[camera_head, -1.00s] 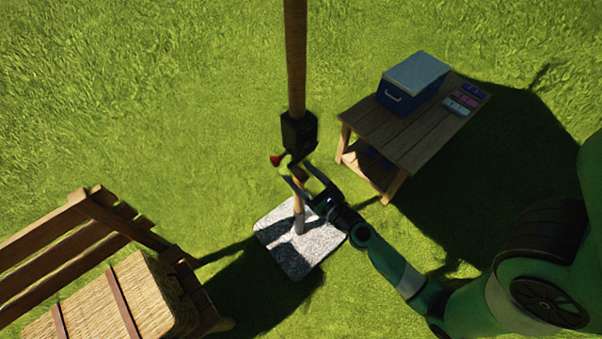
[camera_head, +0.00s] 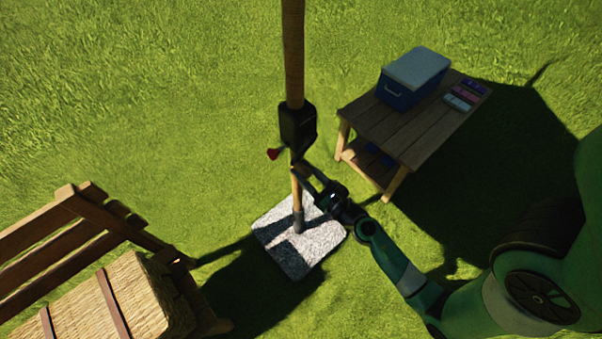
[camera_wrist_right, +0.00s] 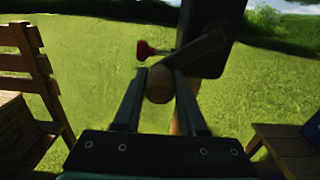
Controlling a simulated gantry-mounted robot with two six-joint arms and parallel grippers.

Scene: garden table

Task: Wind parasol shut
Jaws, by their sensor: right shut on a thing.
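The parasol's wooden pole (camera_head: 294,55) stands upright with a black crank housing (camera_head: 297,127) on it. A red knob (camera_head: 273,154) sticks out at the housing's left; it also shows in the right wrist view (camera_wrist_right: 145,50). My right gripper (camera_head: 298,170) is just below the housing. In the right wrist view its jaws (camera_wrist_right: 160,84) are shut on the round wooden crank handle (camera_wrist_right: 159,85), seen end-on, with a grey crank arm (camera_wrist_right: 200,52) behind it. In the head view the handle is largely hidden by the gripper. The parasol canopy and my left gripper are out of view.
The pole stands in a speckled stone base (camera_head: 285,250) on grass. A wooden table (camera_head: 390,130) at the right bears a blue cooler (camera_head: 413,78) and several small coloured items (camera_head: 466,95).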

